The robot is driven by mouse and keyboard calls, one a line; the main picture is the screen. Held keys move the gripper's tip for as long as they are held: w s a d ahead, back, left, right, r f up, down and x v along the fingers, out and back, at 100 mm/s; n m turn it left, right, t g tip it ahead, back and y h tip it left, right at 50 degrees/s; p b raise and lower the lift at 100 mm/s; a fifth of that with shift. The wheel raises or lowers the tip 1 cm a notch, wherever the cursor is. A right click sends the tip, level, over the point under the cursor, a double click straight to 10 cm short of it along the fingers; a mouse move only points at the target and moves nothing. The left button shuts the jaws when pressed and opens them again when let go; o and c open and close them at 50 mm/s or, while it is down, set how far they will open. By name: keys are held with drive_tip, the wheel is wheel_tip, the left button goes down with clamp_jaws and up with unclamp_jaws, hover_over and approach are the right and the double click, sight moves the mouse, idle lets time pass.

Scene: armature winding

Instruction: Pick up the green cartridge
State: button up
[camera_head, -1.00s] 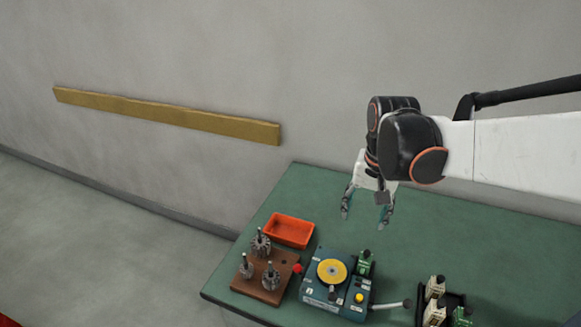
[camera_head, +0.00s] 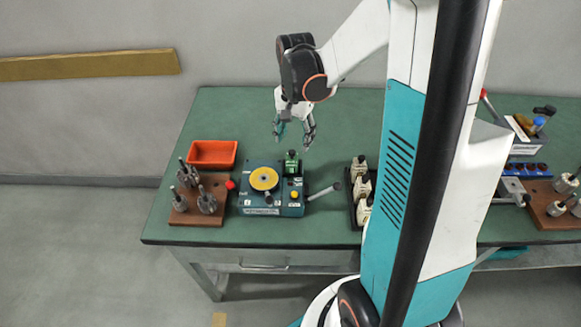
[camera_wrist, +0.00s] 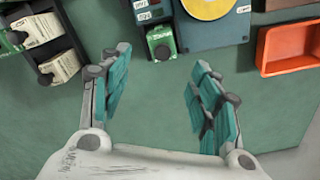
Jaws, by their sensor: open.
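A green cartridge (camera_head: 292,163) stands at the back right corner of the blue winding machine (camera_head: 273,208). In the wrist view the green cartridge (camera_wrist: 161,42) is at top centre, beside the machine's blue body. My gripper (camera_head: 292,141) is open and empty, in the air above the table, behind the cartridge. In the wrist view the cartridge lies ahead, between the lines of the two spread fingers (camera_wrist: 162,62). It is apart from both fingers.
A black tray (camera_head: 351,207) with several cream cartridges stands right of the machine, partly hidden by my column. An orange bin (camera_head: 212,154) and a brown block (camera_head: 203,212) with metal armatures stand left. A lever (camera_head: 322,193) sticks out from the machine. The green table (camera_head: 235,115) is clear behind.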

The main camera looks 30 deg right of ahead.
sight(292, 151)
drive_tip(key=f+b, duration=0.1)
drive_tip(key=f, duration=0.1)
drive_tip(key=f+b, duration=0.1)
drive_tip(key=f, duration=0.2)
drive_tip(key=a+f+b, duration=0.1)
drive_tip(key=f, duration=0.1)
drive_tip(key=shift+s+f, duration=0.15)
drive_tip(key=shift+f, duration=0.05)
drive_tip(key=shift+r, duration=0.1)
drive_tip(key=c, duration=1)
